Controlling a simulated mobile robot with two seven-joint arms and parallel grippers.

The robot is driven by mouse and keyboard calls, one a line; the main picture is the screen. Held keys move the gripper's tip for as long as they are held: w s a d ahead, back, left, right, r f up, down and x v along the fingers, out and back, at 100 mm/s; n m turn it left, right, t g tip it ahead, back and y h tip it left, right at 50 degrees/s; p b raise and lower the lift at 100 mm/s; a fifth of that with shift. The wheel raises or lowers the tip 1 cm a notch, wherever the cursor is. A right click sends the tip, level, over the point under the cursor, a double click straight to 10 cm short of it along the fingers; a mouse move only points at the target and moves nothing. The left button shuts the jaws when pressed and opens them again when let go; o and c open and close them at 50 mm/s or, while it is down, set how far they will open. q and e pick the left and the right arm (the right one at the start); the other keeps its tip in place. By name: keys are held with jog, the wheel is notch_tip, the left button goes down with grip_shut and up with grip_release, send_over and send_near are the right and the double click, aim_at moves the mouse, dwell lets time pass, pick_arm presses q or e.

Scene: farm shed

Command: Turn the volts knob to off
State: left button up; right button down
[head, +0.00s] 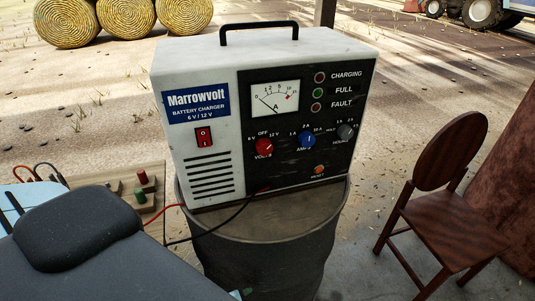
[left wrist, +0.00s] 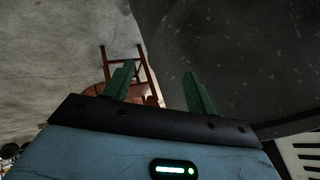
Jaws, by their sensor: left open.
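The red volts knob (head: 264,147) is on the black front panel of the white Marrowvolt battery charger (head: 200,90). Its labels read 6 V at left, OFF at top and 12 V at right. Its pointer is too small to read surely. The charger stands on a dark drum (head: 265,255). My left gripper shows in the left wrist view with its two green fingers (left wrist: 159,88) apart and nothing between them. It is low near the drum, away from the knob. My dark left arm fills the lower left of the head view. My right gripper is not in view.
A blue amps knob (head: 307,140), a grey knob (head: 345,131) and an orange reset button (head: 319,169) share the panel. Red and black cables run left from the charger's base. A wooden chair (head: 437,200) stands right of the drum.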

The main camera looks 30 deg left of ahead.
pick_arm(q)
jog(key=w+a+r+m+y, duration=0.1)
jog(key=w+r+y, duration=0.1)
jog(key=r, duration=0.2)
jog(key=w+a+r+m+y, duration=0.1)
jog(key=w+a+r, duration=0.1)
jog(key=r, duration=0.3)
jog(key=w+a+r+m+y, duration=0.1)
jog(key=w+r+y, duration=0.1)
jog(key=r, duration=0.3)
jog(key=shift+w+a+r+y+p, duration=0.15)
jog(key=shift+w+a+y+p, duration=0.15)
jog(key=shift+a+p, duration=0.05)
jog(key=m+t+y, duration=0.5)
jog(key=y, duration=0.1)
send_near(266, 151)
jog(key=x, duration=0.7)
jog(key=shift+r, duration=0.15)
jog(key=shift+w+a, duration=0.5)
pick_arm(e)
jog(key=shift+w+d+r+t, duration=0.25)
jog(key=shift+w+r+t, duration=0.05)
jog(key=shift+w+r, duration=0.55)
pick_arm(q)
jog(key=shift+c, duration=0.3)
jog(key=c, duration=0.9)
